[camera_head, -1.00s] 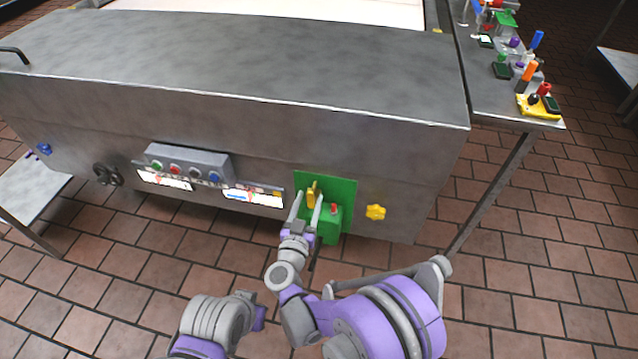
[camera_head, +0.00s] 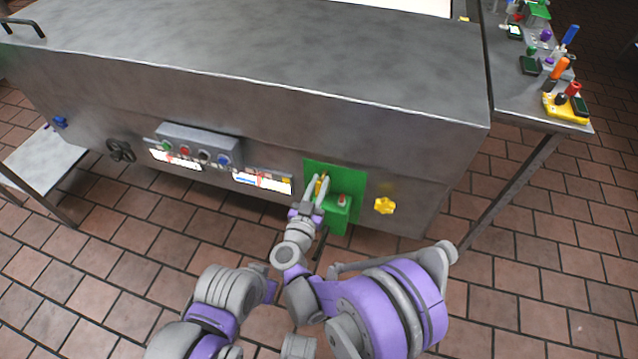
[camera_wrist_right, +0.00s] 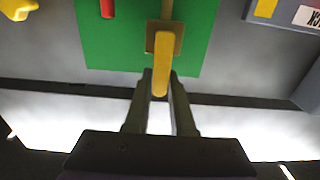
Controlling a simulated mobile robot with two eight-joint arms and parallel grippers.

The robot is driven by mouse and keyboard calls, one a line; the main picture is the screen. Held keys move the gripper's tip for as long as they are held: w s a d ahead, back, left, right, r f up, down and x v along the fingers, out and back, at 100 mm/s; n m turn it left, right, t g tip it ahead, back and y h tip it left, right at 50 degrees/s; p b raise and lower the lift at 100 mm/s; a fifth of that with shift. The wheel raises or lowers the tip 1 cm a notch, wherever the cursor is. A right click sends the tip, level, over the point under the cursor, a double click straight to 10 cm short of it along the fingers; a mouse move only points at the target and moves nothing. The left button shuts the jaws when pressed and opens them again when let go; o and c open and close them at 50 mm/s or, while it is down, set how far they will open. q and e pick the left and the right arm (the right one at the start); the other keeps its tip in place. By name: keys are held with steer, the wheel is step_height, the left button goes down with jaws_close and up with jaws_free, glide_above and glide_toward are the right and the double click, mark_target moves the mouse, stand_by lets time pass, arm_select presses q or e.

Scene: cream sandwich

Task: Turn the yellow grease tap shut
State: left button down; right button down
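A green panel (camera_head: 350,180) on the front of the grey steel machine carries a yellow lever handle (camera_head: 324,186). In the right wrist view the yellow lever (camera_wrist_right: 161,65) hangs pointing at the gripper from a square brownish mount. My right gripper (camera_head: 316,188) is at the panel, its two fingers closed in on either side of the lever's end. The right wrist view shows the fingers (camera_wrist_right: 160,85) against the lever, with little or no gap. A separate yellow star-shaped knob (camera_head: 385,206) sits on the machine to the right of the panel. My left gripper does not show.
A green box with a red button (camera_head: 341,202) sticks out just right of the lever. A control box with coloured buttons (camera_head: 200,146) and label strips is to the left. A side table (camera_head: 520,105) with coloured parts stands at the right.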

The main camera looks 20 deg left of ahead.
steer(key=shift+d, duration=0.1)
stand_by(0.4)
steer(key=m, duration=0.2)
steer(key=d+m+b, duration=0.1)
steer(key=m, duration=0.1)
steer(key=shift+d+f, duration=0.15)
steer(key=shift+d, duration=0.05)
steer(key=m, duration=0.1)
steer(key=d+m+b, duration=0.1)
steer(key=m, duration=0.1)
steer(key=f+m, duration=0.1)
steer(key=shift+d+m, duration=0.3)
steer(key=m, duration=0.1)
steer(key=f+m+b, duration=0.1)
steer(key=m, duration=0.1)
steer(key=d+m, duration=0.1)
steer(key=shift+f+b, duration=0.25)
steer(key=shift+b, duration=0.1)
steer(key=shift+d+f+m+b, duration=0.1)
steer(key=shift+f+m+b, duration=0.3)
steer(key=shift+m, duration=0.95)
steer(key=shift+d+f+m+b, duration=0.1)
steer(key=shift+f+m+b, duration=0.25)
steer(key=shift+m, duration=1)
steer(key=shift+f, duration=0.15)
steer(key=c, duration=0.8)
jaws_free()
steer(key=shift+o, duration=0.2)
